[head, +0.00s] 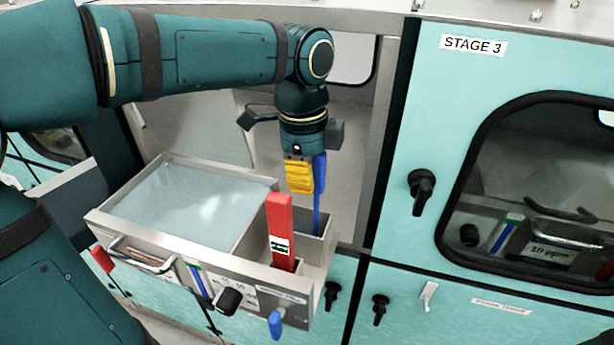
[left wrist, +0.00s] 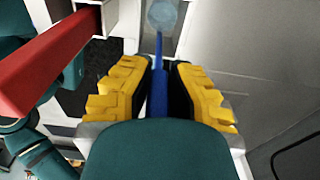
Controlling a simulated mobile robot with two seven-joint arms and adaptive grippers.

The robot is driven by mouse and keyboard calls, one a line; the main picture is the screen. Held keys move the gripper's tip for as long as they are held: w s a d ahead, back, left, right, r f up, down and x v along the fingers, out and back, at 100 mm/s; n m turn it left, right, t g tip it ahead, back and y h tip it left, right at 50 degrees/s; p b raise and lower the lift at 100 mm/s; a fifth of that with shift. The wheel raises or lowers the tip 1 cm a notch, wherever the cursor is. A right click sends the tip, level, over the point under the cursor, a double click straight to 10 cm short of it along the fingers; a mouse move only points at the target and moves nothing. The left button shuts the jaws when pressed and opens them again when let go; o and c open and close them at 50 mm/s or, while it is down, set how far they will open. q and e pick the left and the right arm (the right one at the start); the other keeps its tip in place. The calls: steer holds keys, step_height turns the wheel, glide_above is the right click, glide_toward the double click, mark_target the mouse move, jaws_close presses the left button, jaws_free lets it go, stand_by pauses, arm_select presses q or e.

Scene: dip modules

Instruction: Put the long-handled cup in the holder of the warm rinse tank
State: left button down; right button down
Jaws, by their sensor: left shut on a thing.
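A blue long-handled cup (head: 317,205) hangs upright from my left gripper (head: 300,178); my yellow fingers are shut on its handle. In the left wrist view the blue handle (left wrist: 160,95) runs between the fingers (left wrist: 162,95) to a pale blue round end (left wrist: 165,15). In the head view its lower part reaches down to the metal holder (head: 325,250) on the right end of the water-filled tank (head: 255,180). I cannot tell how deep it sits there. The tank's small label is unreadable. My right gripper is out of view.
A red handle (head: 279,225) with a label stands upright in the front part of the holder, close to my gripper; it shows in the left wrist view (left wrist: 50,62). A turquoise STAGE 3 cabinet (head: 400,235) stands to the right. A metal opening frame lies behind the gripper.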

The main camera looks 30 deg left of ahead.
arm_select(q)
steer(key=shift+f, duration=0.15)
steer(key=c, duration=1)
jaws_free()
steer(key=shift+c, duration=0.2)
step_height(320, 180, up, 12)
steer(key=p, duration=0.2)
steer(key=shift+a+r, duration=0.2)
steer(key=shift+a, duration=0.05)
steer(key=shift+s, duration=0.1)
